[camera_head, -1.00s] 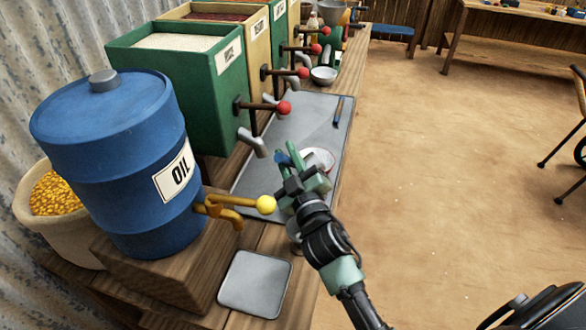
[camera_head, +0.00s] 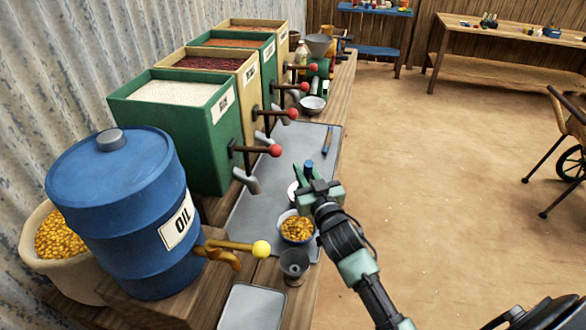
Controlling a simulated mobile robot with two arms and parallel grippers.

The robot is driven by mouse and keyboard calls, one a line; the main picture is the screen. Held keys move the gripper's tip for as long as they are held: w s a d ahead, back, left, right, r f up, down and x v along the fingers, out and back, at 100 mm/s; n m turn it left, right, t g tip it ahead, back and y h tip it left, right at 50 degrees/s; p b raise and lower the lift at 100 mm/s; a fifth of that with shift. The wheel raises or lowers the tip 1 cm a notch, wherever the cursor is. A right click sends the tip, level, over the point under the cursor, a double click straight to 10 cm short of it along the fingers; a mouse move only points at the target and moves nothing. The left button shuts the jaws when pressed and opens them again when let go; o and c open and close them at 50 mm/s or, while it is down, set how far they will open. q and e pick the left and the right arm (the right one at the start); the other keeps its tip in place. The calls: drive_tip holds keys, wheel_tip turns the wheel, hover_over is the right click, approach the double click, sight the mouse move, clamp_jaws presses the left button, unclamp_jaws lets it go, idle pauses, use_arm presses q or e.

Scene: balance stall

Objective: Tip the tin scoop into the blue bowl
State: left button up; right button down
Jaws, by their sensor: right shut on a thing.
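The blue bowl (camera_head: 283,237) stands on the grey tray, with yellow grain in it. My right gripper (camera_head: 309,178) is above the tray, just beyond the bowl in the picture. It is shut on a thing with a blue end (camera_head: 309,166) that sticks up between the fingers. I take this for the handle of the tin scoop; the scoop's metal part is hidden by the gripper, so its tilt and contents cannot be told. My left gripper is not in view.
A dark cup (camera_head: 294,262) stands close in front of the bowl, and a white dish (camera_head: 293,190) is partly hidden behind my gripper. The blue oil drum (camera_head: 115,210) with its yellow tap (camera_head: 235,250) and several red-knobbed grain bins line the left. The tray's (camera_head: 270,205) middle is clear.

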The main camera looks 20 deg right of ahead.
drive_tip(key=w+d+f+m+g+y+b, duration=0.1)
drive_tip(key=d+f+m+g+y+b, duration=0.1)
drive_tip(key=d+f+m, duration=0.8)
drive_tip(key=shift+w+d+m+g+y+b, duration=0.3)
drive_tip(key=shift+m+y+b, duration=0.25)
drive_tip(key=shift+m, duration=1.05)
